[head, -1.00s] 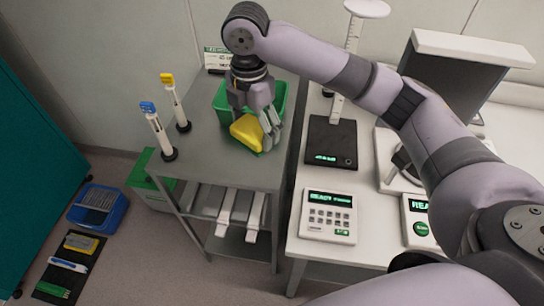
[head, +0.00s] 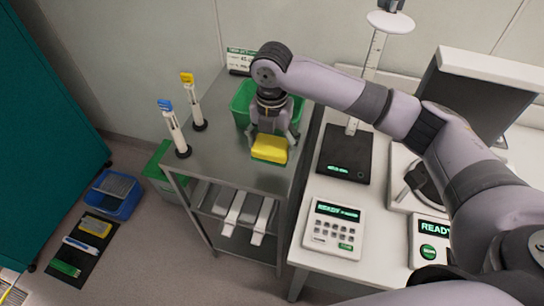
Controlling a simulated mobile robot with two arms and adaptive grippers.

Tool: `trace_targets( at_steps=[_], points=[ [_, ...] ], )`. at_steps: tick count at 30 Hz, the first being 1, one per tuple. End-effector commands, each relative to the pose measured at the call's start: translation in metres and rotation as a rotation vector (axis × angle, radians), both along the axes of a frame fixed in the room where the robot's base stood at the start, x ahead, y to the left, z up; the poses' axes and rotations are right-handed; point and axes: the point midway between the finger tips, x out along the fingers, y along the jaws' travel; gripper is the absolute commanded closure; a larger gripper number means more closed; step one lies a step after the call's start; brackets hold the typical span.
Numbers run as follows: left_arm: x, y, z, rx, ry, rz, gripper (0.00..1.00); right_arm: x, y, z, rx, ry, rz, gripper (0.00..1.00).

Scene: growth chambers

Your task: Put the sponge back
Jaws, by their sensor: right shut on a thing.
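The yellow sponge (head: 270,148) with a green underside is in my right gripper (head: 272,140), which comes down from above with its fingers on either side of it. The sponge is over the front part of the grey metal cart top (head: 215,158), in front of the green bin (head: 243,102). I cannot tell whether its underside touches the cart. The gripper and wrist hide part of the green bin. My left gripper is not in the view.
Two stands with a blue-topped (head: 174,128) and a yellow-topped (head: 193,101) tool are at the cart's left. A white bench with a black scale (head: 344,153) and a keypad device (head: 334,228) is at right. A blue tray (head: 113,194) and dark mat (head: 78,250) lie on the floor.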

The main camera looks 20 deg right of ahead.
Motion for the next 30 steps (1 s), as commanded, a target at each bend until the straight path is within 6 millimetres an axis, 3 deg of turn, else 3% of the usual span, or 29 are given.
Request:
trace_targets(
  at_steps=[15,27,28,30],
  points=[
    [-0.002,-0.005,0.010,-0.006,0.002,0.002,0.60,0.000,0.000,-0.061,0.000,0.000,0.000,0.52],
    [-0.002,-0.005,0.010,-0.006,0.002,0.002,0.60,0.000,0.000,-0.068,-0.001,-0.001,0.000,0.52],
    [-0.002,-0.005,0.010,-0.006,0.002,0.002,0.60,0.000,0.000,-0.068,-0.001,-0.002,0.001,0.25],
    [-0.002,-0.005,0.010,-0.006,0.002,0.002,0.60,0.000,0.000,-0.068,-0.001,-0.002,0.001,0.20]
  ],
)
